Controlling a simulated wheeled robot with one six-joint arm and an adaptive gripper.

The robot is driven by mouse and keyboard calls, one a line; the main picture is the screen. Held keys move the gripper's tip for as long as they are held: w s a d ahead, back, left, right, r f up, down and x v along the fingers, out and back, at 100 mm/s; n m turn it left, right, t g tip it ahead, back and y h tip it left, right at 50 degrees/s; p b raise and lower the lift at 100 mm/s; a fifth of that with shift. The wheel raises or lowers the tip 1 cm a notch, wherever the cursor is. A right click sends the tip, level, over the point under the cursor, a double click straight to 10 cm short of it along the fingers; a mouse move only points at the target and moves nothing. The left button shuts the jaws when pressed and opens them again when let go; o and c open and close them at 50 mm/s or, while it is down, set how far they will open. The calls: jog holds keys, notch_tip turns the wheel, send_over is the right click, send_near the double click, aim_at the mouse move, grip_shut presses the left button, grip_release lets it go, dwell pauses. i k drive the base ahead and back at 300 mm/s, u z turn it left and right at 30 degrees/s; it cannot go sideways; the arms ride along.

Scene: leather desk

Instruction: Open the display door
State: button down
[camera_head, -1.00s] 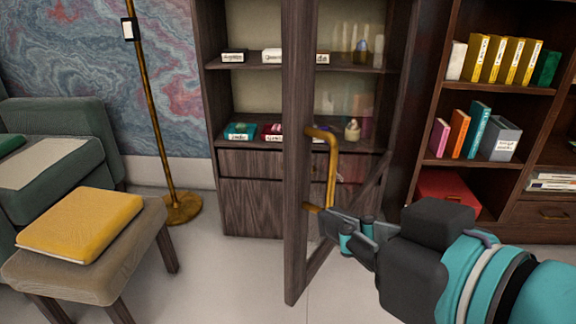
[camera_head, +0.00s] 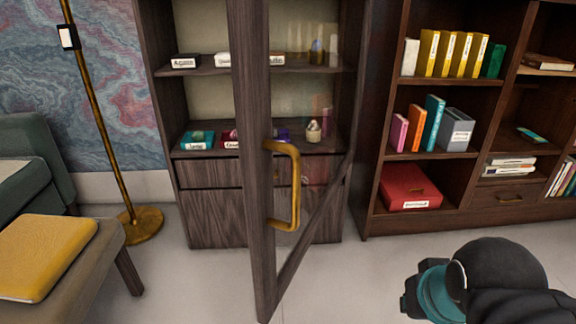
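The display door (camera_head: 252,120) is a dark wooden frame with a see-through pane. It stands swung out from the display cabinet (camera_head: 205,212), its free edge towards me and its hinge side at the cabinet's right. A brass handle (camera_head: 296,188) is on the door's front edge, with nothing on it. My gripper (camera_head: 408,302) is at the lower right, clear of the handle and the door. Its fingers cannot be made out, so its opening is unclear.
Shelves behind the door hold labelled boxes and small items. A bookcase (camera_head: 398,190) stands at the right. A brass floor lamp (camera_head: 100,125) and a stool with a yellow cushion (camera_head: 42,255) are at the left. The floor (camera_head: 345,280) between door and arm is clear.

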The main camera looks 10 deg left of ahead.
aim_at(247, 20)
jog(key=z, duration=1.1)
jog(key=k, duration=1.05)
jog(key=u, duration=1.4)
jog(key=i, duration=0.5)
